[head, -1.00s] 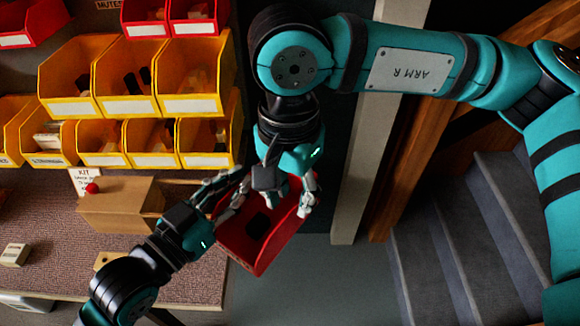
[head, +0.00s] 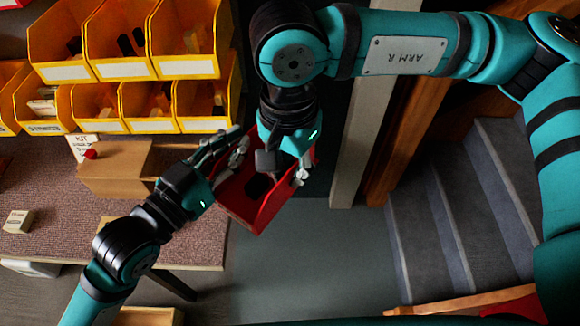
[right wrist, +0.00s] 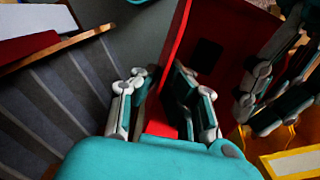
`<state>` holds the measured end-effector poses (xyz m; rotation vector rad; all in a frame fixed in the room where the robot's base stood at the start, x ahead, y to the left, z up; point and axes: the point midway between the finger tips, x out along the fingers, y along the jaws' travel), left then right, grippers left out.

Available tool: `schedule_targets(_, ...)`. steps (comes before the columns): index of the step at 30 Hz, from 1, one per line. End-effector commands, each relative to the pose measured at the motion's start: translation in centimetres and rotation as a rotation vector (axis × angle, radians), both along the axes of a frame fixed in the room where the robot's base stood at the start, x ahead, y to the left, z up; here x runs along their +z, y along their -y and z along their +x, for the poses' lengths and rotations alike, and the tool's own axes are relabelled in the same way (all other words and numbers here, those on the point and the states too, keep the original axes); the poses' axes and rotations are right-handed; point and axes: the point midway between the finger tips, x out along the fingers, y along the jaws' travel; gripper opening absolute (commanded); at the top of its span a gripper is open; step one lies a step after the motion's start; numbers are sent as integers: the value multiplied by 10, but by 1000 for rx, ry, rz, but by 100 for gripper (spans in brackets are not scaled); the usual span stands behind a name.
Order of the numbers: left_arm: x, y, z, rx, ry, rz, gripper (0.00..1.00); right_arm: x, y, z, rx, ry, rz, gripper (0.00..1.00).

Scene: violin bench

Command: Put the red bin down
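The red bin (head: 253,212) is open-topped and tilted in the head view, in the air beside the bench's right end, with a dark object (head: 258,187) inside. My right gripper (head: 280,176) comes down from above onto its right side. In the right wrist view its fingers (right wrist: 160,108) stand on either side of the red bin's wall (right wrist: 172,65). My left gripper (head: 236,158) reaches the bin's left rim from the left; its fingers also show against the bin in the right wrist view (right wrist: 264,100). My fingers partly hide the rim.
The carpeted bench top (head: 150,240) holds a cardboard box (head: 115,168) with a red ball. Yellow bins (head: 185,45) hang behind. A pale post (head: 357,130) and grey stairs (head: 440,215) stand right. Grey floor (head: 310,265) below the bin is clear.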

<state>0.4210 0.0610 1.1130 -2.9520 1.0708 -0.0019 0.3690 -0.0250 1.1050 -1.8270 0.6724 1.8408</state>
Motion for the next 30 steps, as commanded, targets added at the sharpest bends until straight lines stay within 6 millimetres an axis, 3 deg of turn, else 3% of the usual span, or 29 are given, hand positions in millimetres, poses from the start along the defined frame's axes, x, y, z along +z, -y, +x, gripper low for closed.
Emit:
schedule_targets(3, 0, 2, -1, -5, -3, -3, 0, 1, -2, 1, 1, 4, 6, 0)
schedule_targets(11, 0, 1, -1, -5, -3, -2, 33, 1, -2, 1, 2, 4, 6, 0)
schedule_targets(20, 3, -2, 3, 7, 11, 0, 33, 1, -1, 1, 1, 2, 5, 0)
schedule_targets(25, 30, -26, 32, 92, 122, 14, 33, 1, -1, 1, 1, 2, 5, 0)
schedule_targets(26, 26, -30, 44, 119, 135, 38, 33, 0, -1, 1, 1, 2, 5, 0)
schedule_targets(30, -50, -23, 70, 137, -39, 20, 33, 1, -1, 1, 1, 2, 5, 0)
